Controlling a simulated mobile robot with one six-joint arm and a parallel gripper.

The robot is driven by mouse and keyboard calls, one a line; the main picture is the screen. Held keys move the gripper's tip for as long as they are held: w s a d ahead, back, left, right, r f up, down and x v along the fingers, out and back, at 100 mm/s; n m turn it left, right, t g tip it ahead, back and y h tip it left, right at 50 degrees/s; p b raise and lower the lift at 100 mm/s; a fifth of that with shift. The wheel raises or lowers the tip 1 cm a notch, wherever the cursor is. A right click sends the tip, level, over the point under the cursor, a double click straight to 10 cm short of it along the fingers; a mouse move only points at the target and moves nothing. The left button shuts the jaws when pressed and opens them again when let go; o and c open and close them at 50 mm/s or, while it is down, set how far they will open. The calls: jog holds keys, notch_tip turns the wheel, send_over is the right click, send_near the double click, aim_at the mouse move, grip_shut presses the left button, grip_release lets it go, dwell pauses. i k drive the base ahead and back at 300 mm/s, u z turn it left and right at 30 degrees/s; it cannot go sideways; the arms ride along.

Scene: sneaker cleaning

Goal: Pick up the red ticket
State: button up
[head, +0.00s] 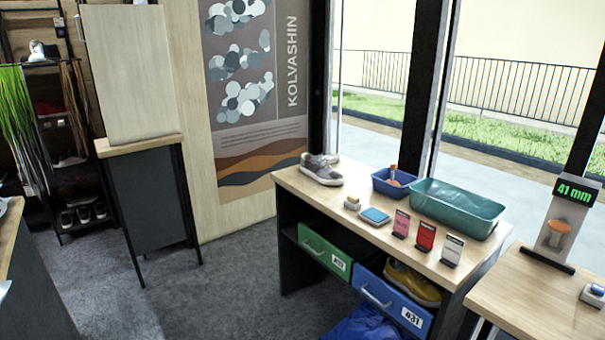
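The red ticket (425,238) stands upright on the wooden top of the table (310,190) by the window, near its front edge. It is between a pink ticket (401,223) on its left and a white ticket (452,250) on its right. The three tickets stand apart, each in a small dark foot. My gripper is not in view.
Behind the tickets are a teal tub (457,208) and a small blue bin (393,183). A sneaker (322,169), a brush (352,203) and a blue pad (375,215) are to their left. Green (325,250) and blue (393,300) drawers jut out below.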

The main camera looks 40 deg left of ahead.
aim_at(425, 238)
jog(key=u, duration=0.85)
jog(key=k, duration=1.35)
jog(key=z, duration=0.3)
jog(key=i, duration=1.95)
jog(key=u, duration=0.5)
